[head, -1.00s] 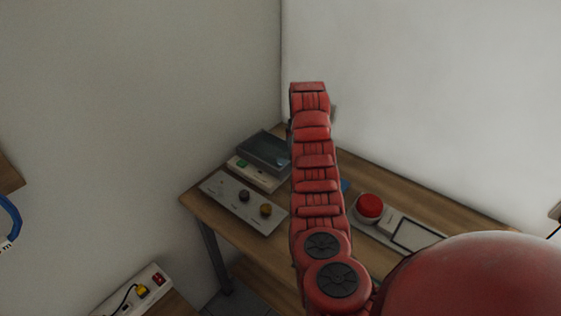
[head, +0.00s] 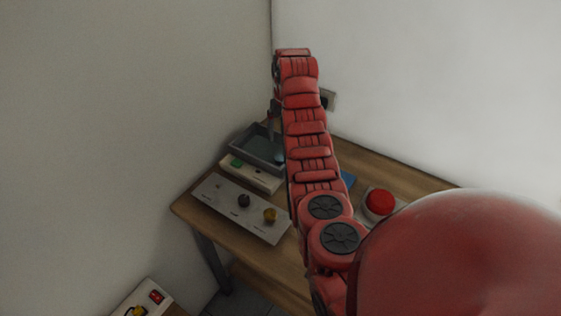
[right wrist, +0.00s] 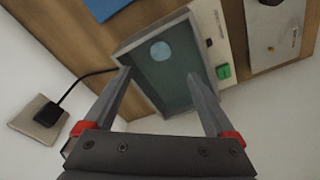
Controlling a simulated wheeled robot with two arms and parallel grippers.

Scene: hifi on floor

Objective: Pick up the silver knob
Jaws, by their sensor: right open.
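A pale round disc (right wrist: 160,50) lies inside the grey open-topped box (right wrist: 128,56) in the right wrist view. I cannot tell for sure whether it is the silver knob. It also shows, partly hidden by my right arm, in the head view (head: 280,157). The light panel (head: 222,207) carries a dark knob (head: 244,200) and a gold knob (head: 270,214). No clear silver knob shows on it. My right gripper (right wrist: 158,76) is open and empty, with its fingers pointing at the box. The left gripper is out of view.
The wooden desk (head: 376,163) stands in a wall corner. A red button (head: 380,202) lies right of my arm. A green button (head: 237,163) sits on the box's front. A wall socket (right wrist: 38,122) with a plugged-in cable is beside the box.

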